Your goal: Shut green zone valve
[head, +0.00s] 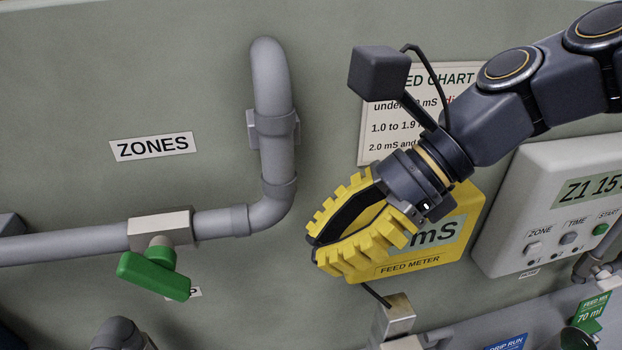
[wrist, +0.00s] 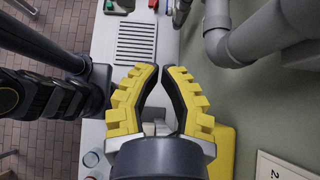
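The green valve handle (head: 153,275) sits on a pale valve body (head: 160,229) in the grey pipe at the lower left of the head view, below the ZONES label (head: 153,147). The handle slants down to the right, roughly lengthwise with the pipe but tilted. A small label behind it is mostly hidden. My gripper (head: 314,244) is right of the handle, apart from it, in front of the feed meter. In the wrist view, my gripper's yellow fingers (wrist: 161,68) come together at the tips with nothing seen between them. I cannot identify the green handle in the wrist view.
The grey pipe (head: 274,90) bends upward between my gripper and the valve. The yellow feed meter (head: 455,235) is behind my gripper, with a white controller (head: 555,200) to its right. A grey pipe elbow (wrist: 235,45) shows in the wrist view, beside a bench (wrist: 112,60).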

